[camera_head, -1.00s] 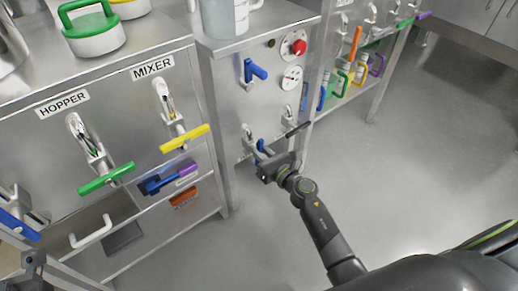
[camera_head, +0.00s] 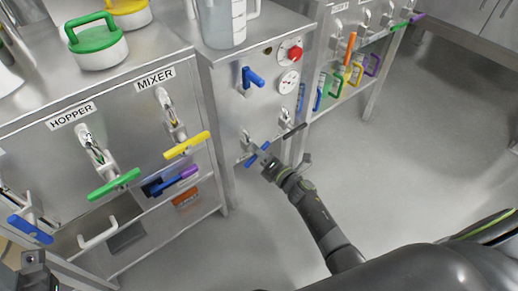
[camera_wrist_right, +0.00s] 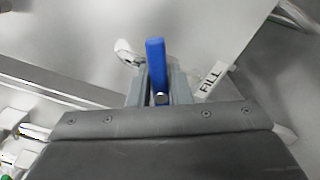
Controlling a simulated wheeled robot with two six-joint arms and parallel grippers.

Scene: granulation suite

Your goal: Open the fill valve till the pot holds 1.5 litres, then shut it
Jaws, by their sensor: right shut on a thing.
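My right gripper (camera_head: 264,162) is shut on the blue lever (camera_head: 252,160) of the fill valve, low on the middle cabinet front. In the right wrist view the lever (camera_wrist_right: 155,55) stands between the two grey fingers (camera_wrist_right: 157,88), beside the FILL label (camera_wrist_right: 211,80). The lever slants in the head view; the valve body behind it is partly hidden. A clear graduated pot (camera_head: 222,25) stands on the cabinet top, cut off by the upper edge; I cannot read a level in it. Part of my left gripper (camera_head: 35,262) shows at the lower left; its jaws are unclear.
A dark-handled valve (camera_head: 292,131) sits just right of the fill lever. Above are another blue lever (camera_head: 254,77), a red knob (camera_head: 295,53) and a round dial (camera_head: 289,82). Green (camera_head: 114,184) and yellow (camera_head: 187,145) handles are left. The floor at right is clear.

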